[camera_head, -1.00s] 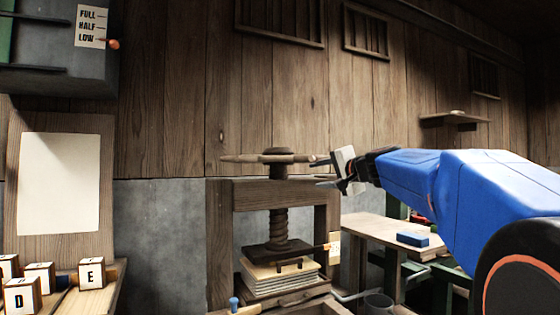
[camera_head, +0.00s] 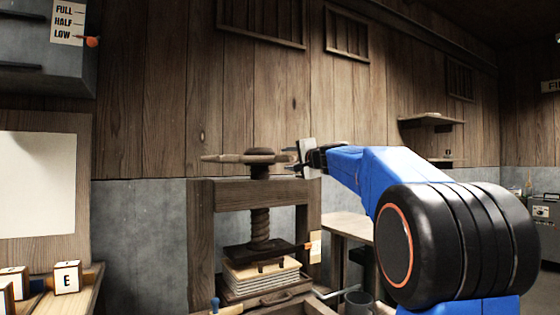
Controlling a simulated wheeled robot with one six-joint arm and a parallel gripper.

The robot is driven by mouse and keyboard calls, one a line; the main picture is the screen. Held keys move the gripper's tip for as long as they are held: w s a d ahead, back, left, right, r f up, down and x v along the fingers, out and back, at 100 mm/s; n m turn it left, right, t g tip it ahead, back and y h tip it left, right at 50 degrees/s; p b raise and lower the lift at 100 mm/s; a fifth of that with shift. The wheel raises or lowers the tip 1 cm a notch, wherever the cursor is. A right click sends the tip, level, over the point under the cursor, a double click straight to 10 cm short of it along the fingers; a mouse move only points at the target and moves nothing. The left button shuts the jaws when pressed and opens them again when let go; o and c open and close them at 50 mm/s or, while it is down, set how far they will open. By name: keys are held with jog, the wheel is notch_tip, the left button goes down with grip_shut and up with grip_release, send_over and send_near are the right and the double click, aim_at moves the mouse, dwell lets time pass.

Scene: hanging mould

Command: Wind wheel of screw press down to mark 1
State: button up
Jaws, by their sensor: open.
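The screw press (camera_head: 202,235) is a wooden frame against the back wall. Its wheel (camera_head: 232,158) is a wooden bar or rim seen nearly edge-on, on a dark hub above the top beam. The threaded screw (camera_head: 260,225) runs down to a dark pressing plate (camera_head: 250,254), which sits just above or on a stack of pale sheets (camera_head: 262,280). A pale mark plate (camera_head: 315,246) with an orange pointer is on the right post; its marks are too small to read. My gripper (camera_head: 295,161) is open at the wheel's right end; whether it touches cannot be told.
My blue arm comes in from the right, hiding part of the side table (camera_head: 348,224). A grey cup (camera_head: 358,301) stands low, right of the press. Letter blocks (camera_head: 67,277) sit on a ledge at lower left. A wall shelf (camera_head: 431,120) hangs behind the arm.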

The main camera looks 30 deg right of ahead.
aim_at(280, 159)
jog(key=w, duration=0.6)
jog(key=shift+w+a, duration=0.1)
jog(key=shift+w, duration=0.25)
